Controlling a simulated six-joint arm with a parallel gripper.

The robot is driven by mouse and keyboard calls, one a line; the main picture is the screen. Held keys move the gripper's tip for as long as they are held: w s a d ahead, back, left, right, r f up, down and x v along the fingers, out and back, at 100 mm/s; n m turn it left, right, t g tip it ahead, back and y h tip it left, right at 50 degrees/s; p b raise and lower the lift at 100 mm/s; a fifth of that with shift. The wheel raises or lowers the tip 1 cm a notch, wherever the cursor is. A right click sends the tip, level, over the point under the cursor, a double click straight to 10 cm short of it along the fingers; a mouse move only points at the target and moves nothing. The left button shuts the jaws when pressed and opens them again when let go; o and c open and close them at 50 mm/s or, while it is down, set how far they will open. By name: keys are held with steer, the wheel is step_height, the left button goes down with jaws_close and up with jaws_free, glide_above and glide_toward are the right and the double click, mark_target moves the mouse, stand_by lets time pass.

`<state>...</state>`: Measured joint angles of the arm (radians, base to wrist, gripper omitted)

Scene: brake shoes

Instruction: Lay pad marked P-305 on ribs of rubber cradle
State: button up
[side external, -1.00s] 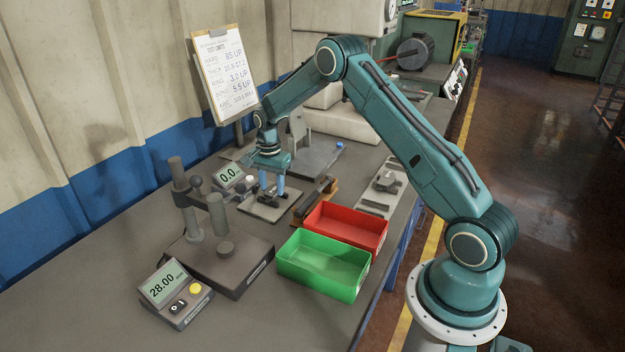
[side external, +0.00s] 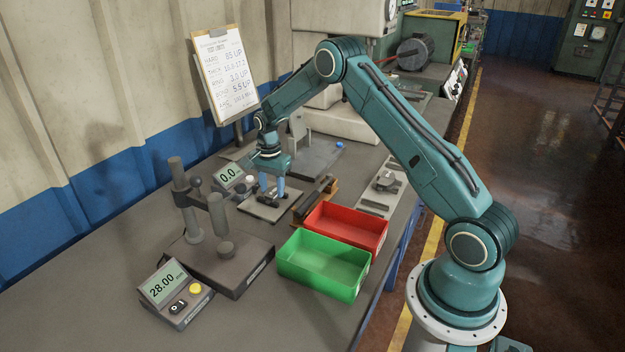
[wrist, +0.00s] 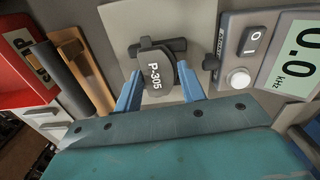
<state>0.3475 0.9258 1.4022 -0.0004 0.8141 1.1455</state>
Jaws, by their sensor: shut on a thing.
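My gripper (wrist: 160,92) has its two blue fingers shut on the sides of a grey brake pad marked P-305 (wrist: 154,75). In the side external view my gripper (side external: 272,192) is low over a light plate. The rubber cradle shows as black rib pieces (wrist: 178,45) on that plate (wrist: 188,14). The pad covers the rest. I cannot tell whether the pad touches the ribs.
A meter reading 0.0 kHz (wrist: 298,55) stands beside the plate, with a white-knobbed box. On the other side are a wooden rack with a dark bar (side external: 314,200), a red bin (side external: 345,232) and a green bin (side external: 320,268). Both bins look empty. A gauge stand (side external: 222,250) is nearer the camera.

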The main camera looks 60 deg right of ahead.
steer(key=shift+f, duration=0.1)
steer(key=o, duration=1.2)
steer(key=shift+c, duration=0.2)
step_height(320, 180, up, 14)
